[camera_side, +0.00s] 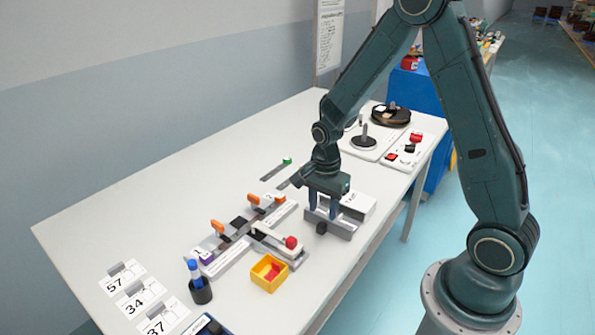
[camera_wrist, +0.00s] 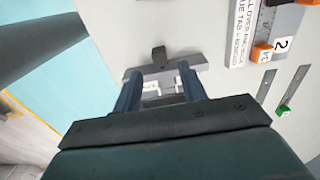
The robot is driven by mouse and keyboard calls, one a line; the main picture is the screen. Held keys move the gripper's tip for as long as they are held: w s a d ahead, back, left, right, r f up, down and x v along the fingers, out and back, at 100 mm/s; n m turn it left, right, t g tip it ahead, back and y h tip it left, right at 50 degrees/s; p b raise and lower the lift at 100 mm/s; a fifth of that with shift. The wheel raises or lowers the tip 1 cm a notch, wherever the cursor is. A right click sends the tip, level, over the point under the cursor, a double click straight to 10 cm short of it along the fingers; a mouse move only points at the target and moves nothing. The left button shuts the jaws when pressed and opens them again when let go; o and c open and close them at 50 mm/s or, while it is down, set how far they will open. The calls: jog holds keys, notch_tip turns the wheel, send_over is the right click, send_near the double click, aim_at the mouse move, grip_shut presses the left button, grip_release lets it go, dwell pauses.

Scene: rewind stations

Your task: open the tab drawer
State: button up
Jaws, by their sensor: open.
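The tab drawer is a low white box (camera_side: 358,201) with a grey drawer (camera_side: 342,230) at its front and a dark knob (camera_side: 321,228). The grey drawer stands out from the box, and white pieces (camera_wrist: 182,77) show inside it in the wrist view. The knob (camera_wrist: 158,53) points away from my gripper there. My gripper (camera_side: 335,214) is open above the drawer, pointing down. In the wrist view its two blue fingers (camera_wrist: 160,92) are on either side of the drawer's middle, with nothing held between them. Whether the fingertips touch the drawer is unclear.
Left of the drawer are a fixture with orange clamps (camera_side: 217,226), a red-knobbed lever (camera_side: 291,242) and a yellow bin (camera_side: 258,275). A reel station (camera_side: 366,140) stands behind. A slot with a green knob (camera_side: 287,161) lies behind left. The table's front edge is close.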

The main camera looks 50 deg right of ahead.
notch_tip(320, 180, up, 8)
jog(key=shift+r, duration=0.25)
dwell(0.5)
jog(key=s+a+r+n+t, duration=0.2)
jog(key=s+a+r+n, duration=0.1)
jog(key=s+r+n, duration=0.4)
jog(key=s+a+r+n+t, duration=0.3)
jog(key=s+r+n, duration=0.5)
jog(key=s+n, duration=0.3)
jog(key=shift+a+r+t, duration=0.3)
jog(key=shift+a, duration=0.15)
